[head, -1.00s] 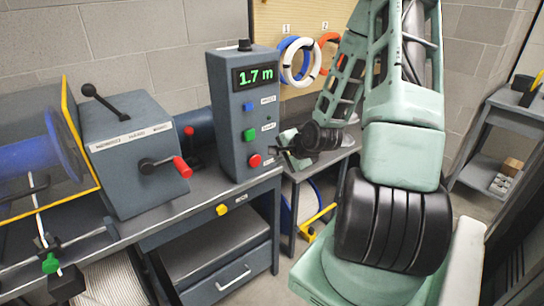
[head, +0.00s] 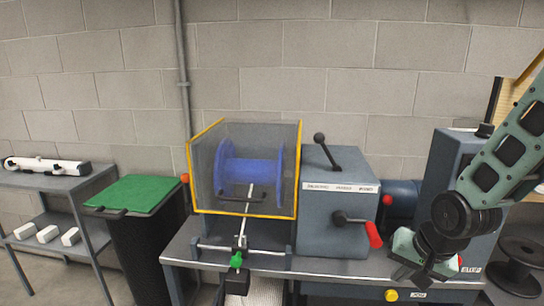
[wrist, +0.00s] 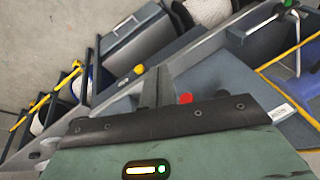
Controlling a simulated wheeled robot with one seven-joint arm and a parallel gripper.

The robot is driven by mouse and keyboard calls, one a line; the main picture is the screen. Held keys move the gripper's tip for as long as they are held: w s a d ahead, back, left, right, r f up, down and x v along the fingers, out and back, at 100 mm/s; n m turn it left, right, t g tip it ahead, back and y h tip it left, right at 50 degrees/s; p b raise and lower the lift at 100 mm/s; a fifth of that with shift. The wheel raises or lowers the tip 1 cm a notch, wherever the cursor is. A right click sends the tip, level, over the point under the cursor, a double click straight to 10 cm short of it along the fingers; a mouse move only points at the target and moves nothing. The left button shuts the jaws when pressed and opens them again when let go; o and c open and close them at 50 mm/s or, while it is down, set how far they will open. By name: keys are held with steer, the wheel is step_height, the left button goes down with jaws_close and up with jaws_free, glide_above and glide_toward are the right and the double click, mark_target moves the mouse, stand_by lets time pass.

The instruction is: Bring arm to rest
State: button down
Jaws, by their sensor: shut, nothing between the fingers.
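My arm comes in from the right edge of the head view, bent down at a black joint. My gripper (head: 422,281) hangs at its end in front of the control box (head: 437,168), above the front edge of the machine bench (head: 330,268). It is shut and empty.
A blue spool (head: 248,172) sits inside a yellow-edged guard (head: 296,170). Beside it stands a grey drive housing (head: 330,205) with a red-handled crank (head: 373,234). A green-lidded bin (head: 135,194) and a grey shelf (head: 62,184) stand left. A black reel (head: 519,265) is at right.

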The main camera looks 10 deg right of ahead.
steer(key=s+a+r+n+g, duration=0.2)
steer(key=s+a+r+n, duration=0.2)
steer(key=s+a+n, duration=0.3)
steer(key=s+a+r+n+g, duration=0.2)
steer(key=s+a+r+n, duration=0.1)
steer(key=s+a+n, duration=0.4)
steer(key=s+a, duration=0.3)
steer(key=s, duration=0.2)
steer(key=shift+r+h, duration=0.3)
steer(key=shift+r, duration=0.05)
